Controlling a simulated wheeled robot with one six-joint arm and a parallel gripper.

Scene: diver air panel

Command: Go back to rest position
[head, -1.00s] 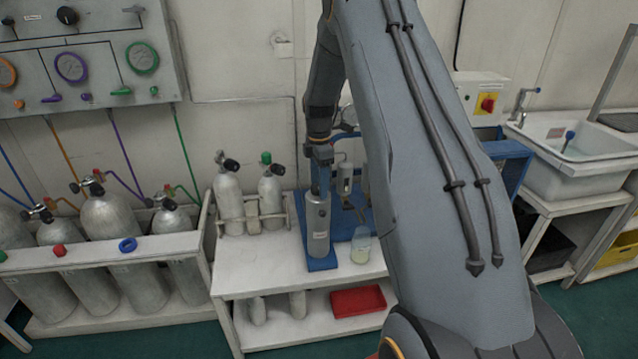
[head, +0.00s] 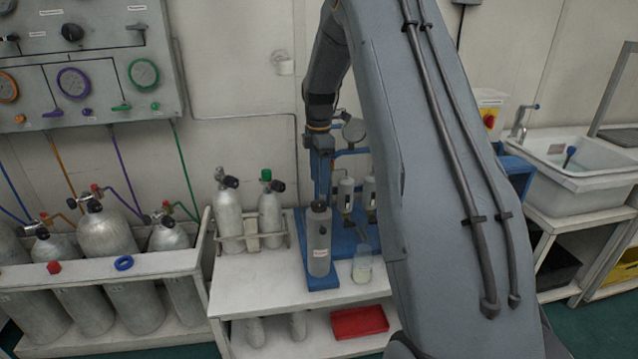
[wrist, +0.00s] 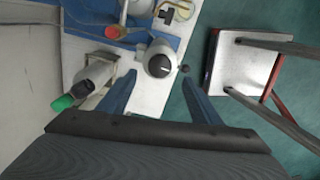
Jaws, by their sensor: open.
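My gripper (head: 320,192) is open, with its blue fingers pointing down just above a grey labelled cylinder (head: 319,242). The cylinder stands upright on a blue base (head: 322,282) on the white bench. In the wrist view, the two fingers of my gripper (wrist: 158,88) are spread with nothing held between them. The cylinder's round top (wrist: 159,60) shows there beyond and between the fingertips. My arm crosses the head view and hides part of the bench's right side.
Two small cylinders, one grey-black topped (head: 229,215) and one green-topped (head: 270,213), stand in a rack to the left. A clear beaker (head: 362,268) stands right of the blue base. A red tray (head: 359,322) lies on the lower shelf. A stool-like frame (wrist: 243,70) stands off the bench.

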